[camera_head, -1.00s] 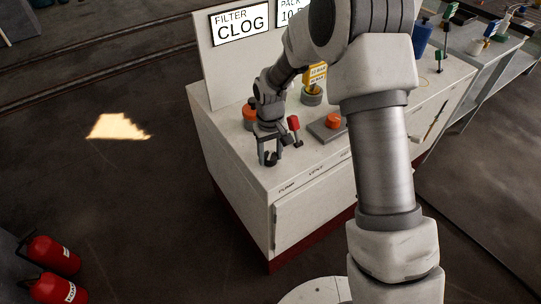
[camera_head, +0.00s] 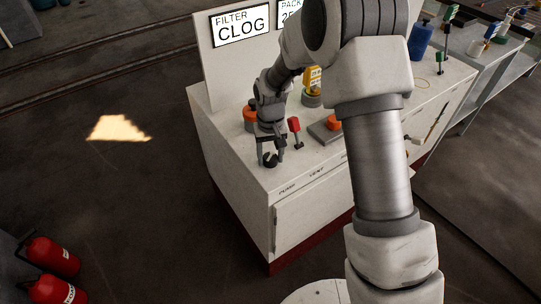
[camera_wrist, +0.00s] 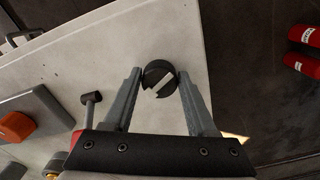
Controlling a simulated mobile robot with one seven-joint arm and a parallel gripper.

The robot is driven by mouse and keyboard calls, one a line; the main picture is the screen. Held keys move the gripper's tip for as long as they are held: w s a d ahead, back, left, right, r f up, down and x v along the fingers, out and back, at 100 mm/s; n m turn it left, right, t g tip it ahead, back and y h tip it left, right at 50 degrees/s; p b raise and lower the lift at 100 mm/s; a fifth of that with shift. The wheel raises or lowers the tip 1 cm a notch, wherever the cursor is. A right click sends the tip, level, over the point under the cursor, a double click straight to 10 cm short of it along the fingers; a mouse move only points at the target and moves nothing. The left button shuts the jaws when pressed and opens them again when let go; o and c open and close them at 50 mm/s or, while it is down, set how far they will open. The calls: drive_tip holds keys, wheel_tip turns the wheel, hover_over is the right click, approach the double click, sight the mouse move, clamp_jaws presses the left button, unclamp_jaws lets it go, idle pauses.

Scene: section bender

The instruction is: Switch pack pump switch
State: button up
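The pump switch (camera_wrist: 159,79) is a round black knob with a pale diagonal bar, near the edge of a white cabinet top. In the wrist view my gripper (camera_wrist: 161,76) has one finger on each side of it, spread about the knob's width, with little or no gap. In the head view my gripper (camera_head: 272,162) points down at the cabinet's front left corner, behind the PUMP label (camera_head: 287,190).
A FILTER CLOG sign (camera_head: 241,25) and a partly hidden PACK sign (camera_head: 289,14) rise at the back. Red extinguishers (camera_head: 52,256) stand on the floor at left.

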sight(271, 158)
drive_tip(key=o, duration=0.3)
drive_tip(key=shift+o, duration=0.2)
wheel_tip(271, 158, up, 18)
drive_tip(key=p, duration=0.2)
drive_tip(key=shift+f, duration=0.25)
drive_tip(key=s+d+r+m+t+p, duration=0.1)
drive_tip(key=s+d+r+p, duration=0.1)
drive_tip(key=s+d+r, duration=0.4)
drive_tip(key=s+d+r+t+p, duration=0.15)
drive_tip(key=s+r, duration=0.25)
drive_tip(key=r, duration=0.4)
drive_tip(key=s+d+r+t+p, duration=0.1)
drive_tip(key=s+d, duration=0.2)
drive_tip(key=s, duration=0.4)
drive_tip(key=s+d+r+m+t+p, duration=0.1)
drive_tip(key=s+d+r+t, duration=0.1)
drive_tip(key=s, duration=0.5)
drive_tip(key=shift+s+d+r, duration=0.3)
drive_tip(key=shift+s+d, duration=0.05)
drive_tip(key=shift+d, duration=0.55)
